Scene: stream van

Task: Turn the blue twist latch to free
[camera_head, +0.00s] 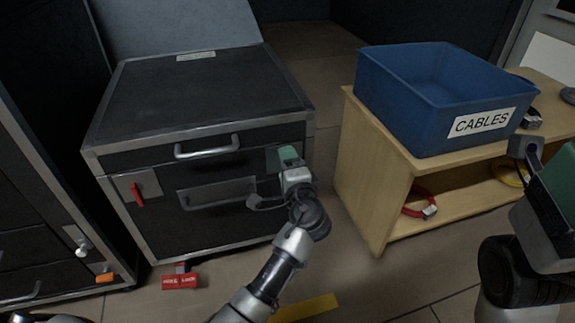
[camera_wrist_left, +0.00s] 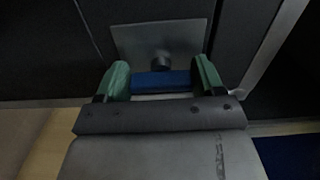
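The blue twist latch (camera_wrist_left: 160,81) shows in the left wrist view as a short blue bar lying crosswise in front of a dark round knob on a metal plate (camera_wrist_left: 135,38). In the head view my left gripper (camera_head: 288,155) is at the right part of the black case's front (camera_head: 220,215) and hides the blue latch. A red latch (camera_head: 137,194) stands about upright on the case's left side. My right gripper (camera_head: 562,182) is partly cut off at the right edge.
The case has a drawer handle (camera_head: 207,147). A wooden shelf (camera_head: 372,172) stands right of it, bearing a blue CABLES bin (camera_head: 400,112); a red cable coil (camera_head: 418,205) lies inside. A red tag (camera_head: 180,282) is low in front of the case. Floor between case and shelf is clear.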

